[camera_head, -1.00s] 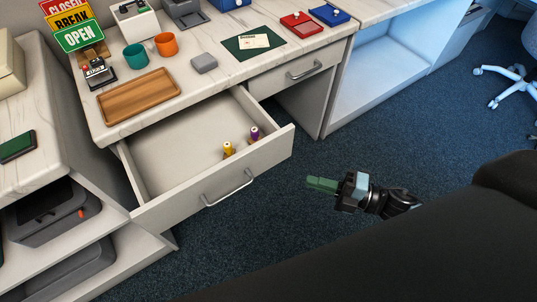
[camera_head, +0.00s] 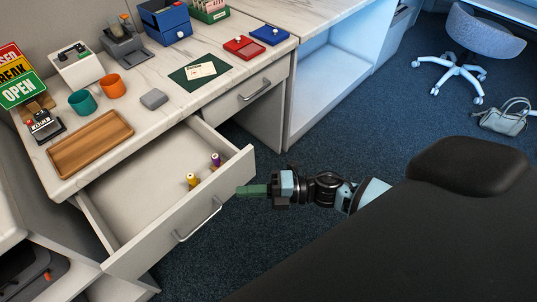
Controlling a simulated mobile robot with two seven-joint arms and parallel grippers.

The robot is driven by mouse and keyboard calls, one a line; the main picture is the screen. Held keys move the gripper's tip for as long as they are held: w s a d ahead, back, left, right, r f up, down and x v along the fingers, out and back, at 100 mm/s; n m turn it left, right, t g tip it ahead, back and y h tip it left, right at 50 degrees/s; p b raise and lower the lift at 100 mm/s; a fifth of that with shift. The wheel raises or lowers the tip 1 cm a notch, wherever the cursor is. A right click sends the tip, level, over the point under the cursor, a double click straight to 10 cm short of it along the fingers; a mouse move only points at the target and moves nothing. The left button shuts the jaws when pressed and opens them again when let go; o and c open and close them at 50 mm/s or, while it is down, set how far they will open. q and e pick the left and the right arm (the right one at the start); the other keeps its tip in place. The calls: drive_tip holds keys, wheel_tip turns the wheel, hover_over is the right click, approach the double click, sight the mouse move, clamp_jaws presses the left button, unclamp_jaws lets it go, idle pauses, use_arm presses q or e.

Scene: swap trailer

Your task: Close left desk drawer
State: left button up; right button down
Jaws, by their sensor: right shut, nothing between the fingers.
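The left desk drawer (camera_head: 150,252) is pulled out from under the marble-topped desk (camera_head: 165,125). Its front has a metal bar handle (camera_head: 199,220). Inside, near the front right, stand a yellow bottle (camera_head: 192,181) and a purple bottle (camera_head: 216,160). My right gripper (camera_head: 243,191) is shut and empty, with green fingers. It appears just off the right part of the drawer front, right of the handle; I cannot tell whether it touches. My left gripper is not in view.
A second drawer (camera_head: 270,82) at the right is shut. A wooden tray (camera_head: 118,124), orange cup (camera_head: 111,86), teal cup (camera_head: 82,102) and grey block (camera_head: 153,98) stand on the desk. Blue carpet (camera_head: 330,140) is open to the right. A chair (camera_head: 470,40) and handbag (camera_head: 505,117) are farther off.

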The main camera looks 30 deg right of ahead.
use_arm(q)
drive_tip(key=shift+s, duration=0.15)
use_arm(e)
drive_tip(key=shift+w+a, duration=0.35)
drive_tip(key=shift+w, duration=0.4)
drive_tip(key=shift+w+a, duration=0.3)
drive_tip(key=shift+w, duration=0.4)
drive_tip(key=shift+w+a, duration=0.35)
drive_tip(key=shift+w, duration=0.4)
